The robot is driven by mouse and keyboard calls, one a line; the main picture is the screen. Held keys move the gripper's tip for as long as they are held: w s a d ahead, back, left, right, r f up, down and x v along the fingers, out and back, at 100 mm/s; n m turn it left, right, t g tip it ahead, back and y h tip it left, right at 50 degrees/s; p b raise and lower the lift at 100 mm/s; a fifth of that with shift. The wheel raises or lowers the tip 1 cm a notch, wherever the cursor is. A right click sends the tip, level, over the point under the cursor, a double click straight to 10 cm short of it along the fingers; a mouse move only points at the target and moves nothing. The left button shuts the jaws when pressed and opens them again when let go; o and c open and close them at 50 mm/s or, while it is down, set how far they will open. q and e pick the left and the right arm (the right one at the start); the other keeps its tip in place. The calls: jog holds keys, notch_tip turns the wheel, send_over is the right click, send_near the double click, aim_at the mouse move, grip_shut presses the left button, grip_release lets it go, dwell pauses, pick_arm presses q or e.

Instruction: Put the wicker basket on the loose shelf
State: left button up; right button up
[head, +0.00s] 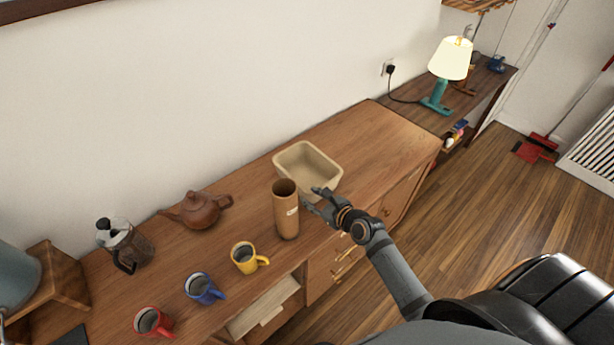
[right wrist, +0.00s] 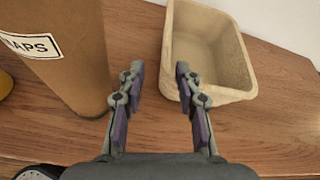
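The wicker basket appears to be the pale beige rectangular tub (head: 308,163) on the wooden sideboard; it looks empty and upright. My right gripper (head: 313,197) is at the near side of the basket, between it and a tall brown cylinder. In the right wrist view my right gripper (right wrist: 158,72) has its fingers spread with nothing between them. The basket (right wrist: 205,45) lies just ahead and to the right there, with its near-left corner close to the right finger. I cannot tell which surface is the loose shelf. My left gripper is not in view.
The tall brown cylinder (head: 286,212) stands close left of my right gripper. A yellow mug (head: 244,258), blue mug (head: 203,289), red mug (head: 151,322) and teapot (head: 202,211) stand further left. The sideboard top (head: 385,135) is clear right of the basket. A lamp (head: 450,60) stands beyond.

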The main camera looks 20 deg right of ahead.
aim_at(299, 184)
jog(key=shift+m, duration=0.7)
jog(key=x, duration=0.6)
jog(key=shift+w+d+r+b, duration=0.15)
jog(key=shift+d+b, duration=0.2)
jog(key=shift+d, duration=0.05)
jog(key=x, duration=0.5)
jog(key=shift+w+r, duration=0.25)
jog(key=shift+r, duration=0.05)
jog(key=shift+s+d+r, duration=0.1)
jog(key=shift+s+r, duration=0.05)
jog(key=shift+s, duration=0.05)
jog(key=shift+c, duration=1.3)
grip_shut()
jog(key=shift+w, duration=0.1)
